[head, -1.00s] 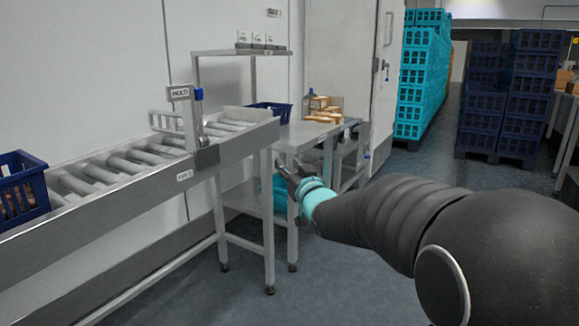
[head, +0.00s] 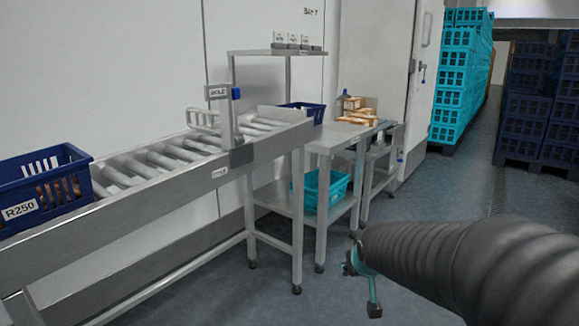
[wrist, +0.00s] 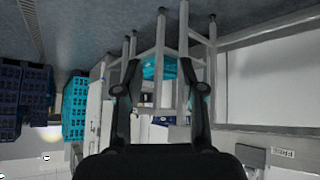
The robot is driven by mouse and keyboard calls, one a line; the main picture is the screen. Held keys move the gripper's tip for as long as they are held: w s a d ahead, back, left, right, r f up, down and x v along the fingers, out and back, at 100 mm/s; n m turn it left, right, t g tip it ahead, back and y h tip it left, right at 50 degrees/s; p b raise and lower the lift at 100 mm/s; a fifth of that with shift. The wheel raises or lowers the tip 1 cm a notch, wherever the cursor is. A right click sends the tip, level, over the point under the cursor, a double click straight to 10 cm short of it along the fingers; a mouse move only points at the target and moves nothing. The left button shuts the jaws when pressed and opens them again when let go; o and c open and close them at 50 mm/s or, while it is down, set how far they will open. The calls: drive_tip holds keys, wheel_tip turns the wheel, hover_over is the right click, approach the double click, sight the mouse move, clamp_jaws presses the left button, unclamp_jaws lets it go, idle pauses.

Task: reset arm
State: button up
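My arm reaches in from the right edge of the head view. My gripper (head: 362,284) hangs low in front of the steel tables, over the floor, with its fingers spread. In the wrist view my gripper (wrist: 161,88) shows two dark fingers well apart with nothing between them. The wrist picture is upside down, and table legs and a teal crate appear in the background beyond the fingers.
A roller conveyor (head: 190,185) runs along the wall with a blue R250 crate (head: 45,205) at left and a HOLD stop (head: 228,115). A steel table (head: 325,140) has a teal crate (head: 310,190) beneath. Stacked teal crates (head: 458,85) and navy crates (head: 530,110) stand behind. Floor around my gripper is clear.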

drive_tip(key=s+r+g+p, duration=0.1)
drive_tip(key=s+r, duration=0.1)
drive_tip(key=s, duration=1)
drive_tip(key=s+r+g+p, duration=0.1)
drive_tip(key=s+r, duration=0.1)
drive_tip(key=s, duration=1.1)
drive_tip(key=shift+s+r+m+g, duration=0.15)
drive_tip(key=shift+r+m+g, duration=0.15)
drive_tip(key=shift+m, duration=0.1)
